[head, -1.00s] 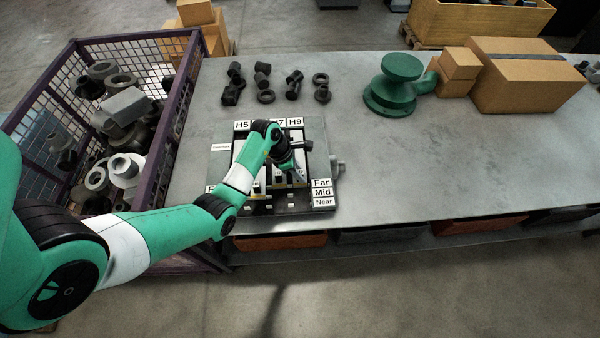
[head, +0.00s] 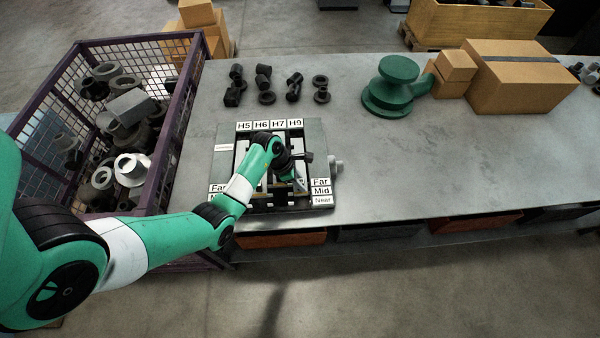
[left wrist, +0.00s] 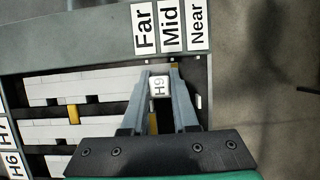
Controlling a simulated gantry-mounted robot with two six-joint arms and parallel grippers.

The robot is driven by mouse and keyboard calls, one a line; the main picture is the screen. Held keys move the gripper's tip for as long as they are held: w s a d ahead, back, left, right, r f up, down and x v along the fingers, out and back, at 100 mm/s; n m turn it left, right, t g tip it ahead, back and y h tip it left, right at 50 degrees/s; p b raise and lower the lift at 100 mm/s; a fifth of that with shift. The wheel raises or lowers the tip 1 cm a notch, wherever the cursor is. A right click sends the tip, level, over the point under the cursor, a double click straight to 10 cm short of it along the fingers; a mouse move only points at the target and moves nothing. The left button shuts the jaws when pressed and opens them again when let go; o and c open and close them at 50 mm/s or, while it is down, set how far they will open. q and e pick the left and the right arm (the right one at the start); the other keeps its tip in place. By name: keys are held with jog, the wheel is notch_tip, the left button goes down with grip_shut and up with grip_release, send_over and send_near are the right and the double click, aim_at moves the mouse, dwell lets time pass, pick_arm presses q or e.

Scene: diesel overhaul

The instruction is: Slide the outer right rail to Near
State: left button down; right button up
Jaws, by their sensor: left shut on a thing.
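The fixture board (head: 229,135) lies flat on the bench, with labels H5 to H9 along its far side. A Far/Mid/Near label stack (head: 321,191) stands at its right edge and shows large in the left wrist view (left wrist: 170,27). My left gripper (head: 299,184) reaches down over the right side of the board. In the left wrist view my left gripper (left wrist: 160,74) is shut on the white H9 tab (left wrist: 159,86) of the outer right rail. The tab sits about between the Far and Mid labels. The arm hides part of the rails in the head view. My right gripper is not in view.
A purple mesh crate (head: 181,130) of metal parts stands left of the board. Dark fittings (head: 266,97) lie behind it. A green pump-like part (head: 390,85) and cardboard boxes (head: 520,75) stand farther right. The bench right of the board is clear.

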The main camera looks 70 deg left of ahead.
pick_arm(q)
jog(key=d, duration=0.1)
jog(key=d+p, duration=0.1)
jog(key=s+d+p, duration=0.1)
jog(key=shift+d+r, duration=0.1)
jog(key=shift+r, duration=0.2)
jog(key=shift+d+f, duration=0.1)
jog(key=shift+f, duration=0.1)
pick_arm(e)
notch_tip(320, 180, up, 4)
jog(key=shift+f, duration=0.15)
pick_arm(q)
jog(key=c, duration=0.7)
grip_release()
jog(key=shift+s+d, duration=0.1)
jog(key=shift+d, duration=0.05)
jog(key=shift+f, duration=0.1)
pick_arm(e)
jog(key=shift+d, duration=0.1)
